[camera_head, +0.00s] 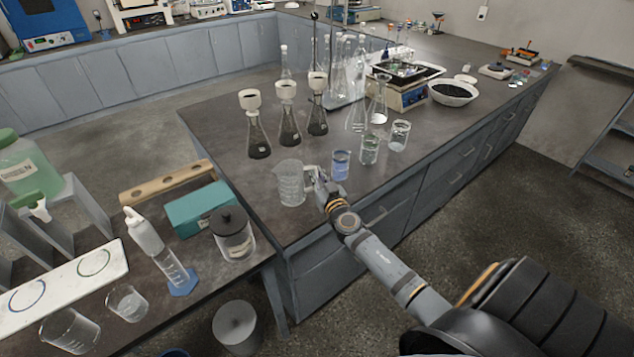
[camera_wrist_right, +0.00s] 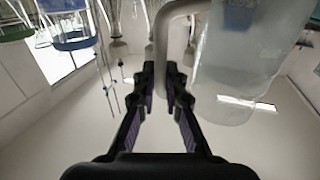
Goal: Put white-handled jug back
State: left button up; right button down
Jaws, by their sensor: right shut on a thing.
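The white-handled jug (camera_head: 290,184) is a clear, upright jug near the front corner of the dark bench. Its white handle (camera_head: 311,178) faces right, toward my right gripper (camera_head: 318,186). In the right wrist view the jug body (camera_wrist_right: 238,75) fills the upper right, and its pale handle (camera_wrist_right: 170,25) comes down between the fingertips of my right gripper (camera_wrist_right: 163,75). The fingers are shut on the handle. I cannot tell whether the jug's base touches the bench. My left gripper is not in view.
A beaker of blue liquid (camera_head: 340,165) stands just right of the gripper, with more beakers (camera_head: 370,148) behind. Several filter flasks (camera_head: 258,135) stand behind the jug. A teal box (camera_head: 203,207) and a lidded jar (camera_head: 233,235) are on the left bench. Bench top (camera_head: 225,155) left of the jug is clear.

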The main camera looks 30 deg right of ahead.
jog(key=shift+w+f, duration=0.1)
jog(key=shift+f, duration=0.85)
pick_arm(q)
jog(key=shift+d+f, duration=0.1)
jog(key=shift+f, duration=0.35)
pick_arm(e)
jog(key=shift+f+b, duration=0.1)
jog(key=shift+b, duration=0.2)
jog(key=c, duration=1.9)
grip_release()
jog(key=shift+f, duration=0.1)
jog(key=o, duration=0.5)
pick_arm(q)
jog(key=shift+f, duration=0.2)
